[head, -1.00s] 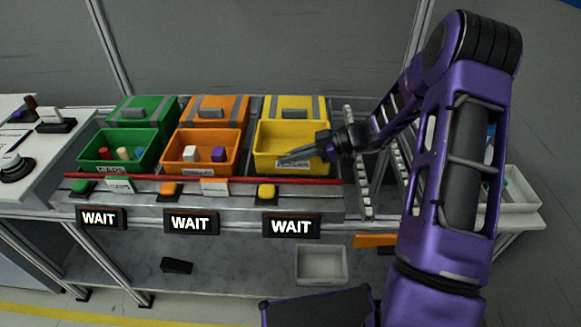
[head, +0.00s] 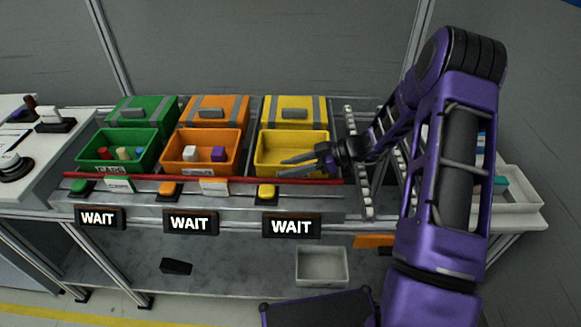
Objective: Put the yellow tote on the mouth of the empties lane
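The yellow tote (head: 268,147) is an open bin in the front row, at the right end of the three coloured bins. It looks empty where I can see inside. My gripper (head: 281,167) reaches in from the right, its two fingers apart, in front of the tote's front wall and right corner. The fingers hide part of that wall and its label. I cannot tell whether they touch it. Roller rails (head: 352,150), seemingly the empties lane, run front to back just right of the tote; my arm hides part of them.
A green bin (head: 88,148) and an orange bin (head: 168,152), both with small items, stand to the left. Closed coloured boxes stand behind. A red bar (head: 130,178) and WAIT signs run along the front. A grey tray (head: 320,280) is on the lower shelf.

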